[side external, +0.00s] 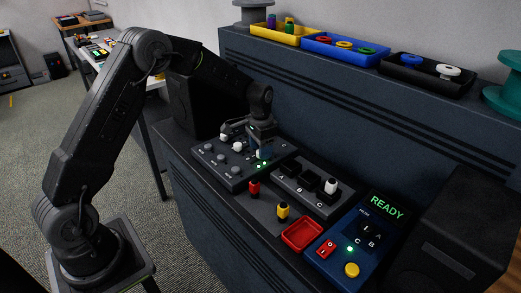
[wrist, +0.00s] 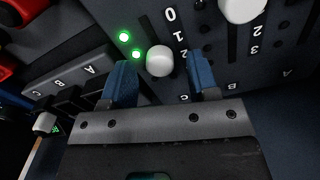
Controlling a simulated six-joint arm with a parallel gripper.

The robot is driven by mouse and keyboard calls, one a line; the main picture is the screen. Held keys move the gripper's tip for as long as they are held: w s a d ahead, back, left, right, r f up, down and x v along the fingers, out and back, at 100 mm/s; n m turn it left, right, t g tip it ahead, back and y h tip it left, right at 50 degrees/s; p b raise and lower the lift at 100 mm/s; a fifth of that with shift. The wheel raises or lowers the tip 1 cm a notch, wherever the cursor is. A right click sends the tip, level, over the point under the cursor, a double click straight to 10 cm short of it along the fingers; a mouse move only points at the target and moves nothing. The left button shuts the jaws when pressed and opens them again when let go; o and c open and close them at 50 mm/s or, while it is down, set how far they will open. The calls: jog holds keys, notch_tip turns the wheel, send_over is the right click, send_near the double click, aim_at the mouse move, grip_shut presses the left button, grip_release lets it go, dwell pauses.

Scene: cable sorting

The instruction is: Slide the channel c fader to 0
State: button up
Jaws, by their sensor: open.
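The fader panel (side external: 215,160) is a dark box with white fader caps and grey knobs. In the wrist view, the channel C fader cap (wrist: 160,61) is white and appears beside the 2 of its upside-down 0, 1, 2 scale. The letter C shows below it. My gripper (wrist: 161,70) is open, with one blue finger on each side of this cap; I cannot tell whether either touches it. The channel B fader cap (wrist: 242,9) is at the top right. In the side view, my gripper (side external: 262,153) points down over the panel's right part and hides the C cap there.
Two green lights (wrist: 124,37) lie just left of the C fader. A box marked A, B, C (side external: 300,181) with a white plug (side external: 330,187) stands beside the panel. A red plug (side external: 254,188), a yellow plug (side external: 283,211) and a red tray (side external: 285,236) are in front.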

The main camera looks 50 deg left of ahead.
jog(key=shift+f, duration=0.5)
grip_shut()
